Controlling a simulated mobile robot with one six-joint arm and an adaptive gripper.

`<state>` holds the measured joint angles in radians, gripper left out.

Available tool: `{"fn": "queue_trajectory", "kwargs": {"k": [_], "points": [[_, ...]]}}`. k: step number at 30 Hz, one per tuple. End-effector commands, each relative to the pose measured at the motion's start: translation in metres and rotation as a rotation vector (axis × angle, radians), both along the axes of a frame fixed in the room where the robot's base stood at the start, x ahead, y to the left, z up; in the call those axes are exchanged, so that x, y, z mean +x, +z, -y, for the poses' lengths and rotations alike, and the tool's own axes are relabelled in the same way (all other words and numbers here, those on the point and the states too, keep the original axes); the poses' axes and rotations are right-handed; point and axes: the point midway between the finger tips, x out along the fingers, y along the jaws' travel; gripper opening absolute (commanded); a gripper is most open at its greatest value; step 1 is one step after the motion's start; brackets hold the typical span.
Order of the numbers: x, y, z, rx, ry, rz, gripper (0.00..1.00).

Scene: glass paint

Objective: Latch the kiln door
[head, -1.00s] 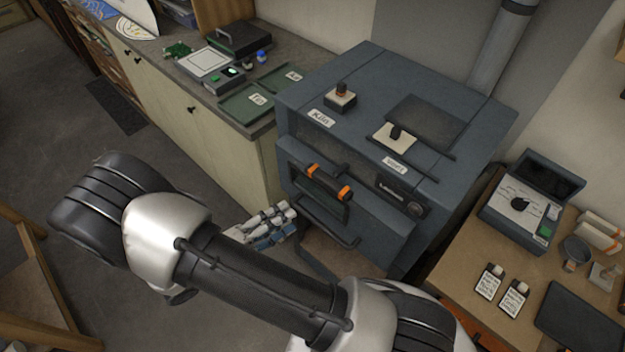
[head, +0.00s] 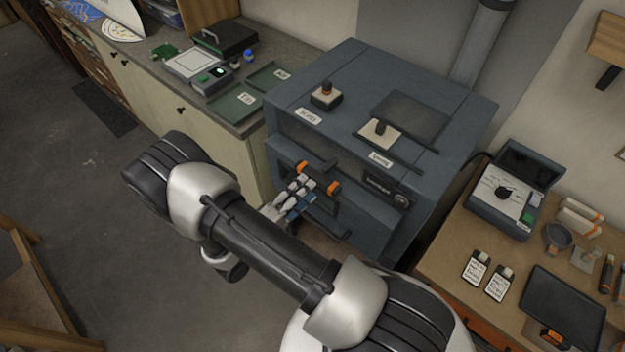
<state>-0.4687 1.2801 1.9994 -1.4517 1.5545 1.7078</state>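The blue-grey kiln (head: 420,85) stands in the middle of the view, its front facing down and left. Its door (head: 365,222) is on the front, with a dark handle bar carrying two orange bands (head: 333,188) along the door's upper part. The door looks closed or nearly so; I cannot tell whether it is latched. My gripper (head: 304,186) is right at the handle bar, in front of it between the orange bands. It covers part of the bar and the door window. Whether its fingers touch or grasp the bar is too small to tell.
A counter with green trays (head: 235,103) stands at left. A wooden table with a control box (head: 505,195) and a dark tray (head: 560,308) is at right. Open floor (head: 80,200) lies left.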

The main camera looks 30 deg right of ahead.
Motion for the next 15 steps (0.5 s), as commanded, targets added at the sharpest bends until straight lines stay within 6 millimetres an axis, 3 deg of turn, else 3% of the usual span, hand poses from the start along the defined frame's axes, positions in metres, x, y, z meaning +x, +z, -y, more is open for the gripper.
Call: {"fn": "queue_trajectory", "kwargs": {"k": [6,15], "points": [[0.010,0.000,0.031,0.001,-0.003,-0.001,0.40],[0.014,0.000,0.039,0.000,0.000,0.000,0.40]]}}
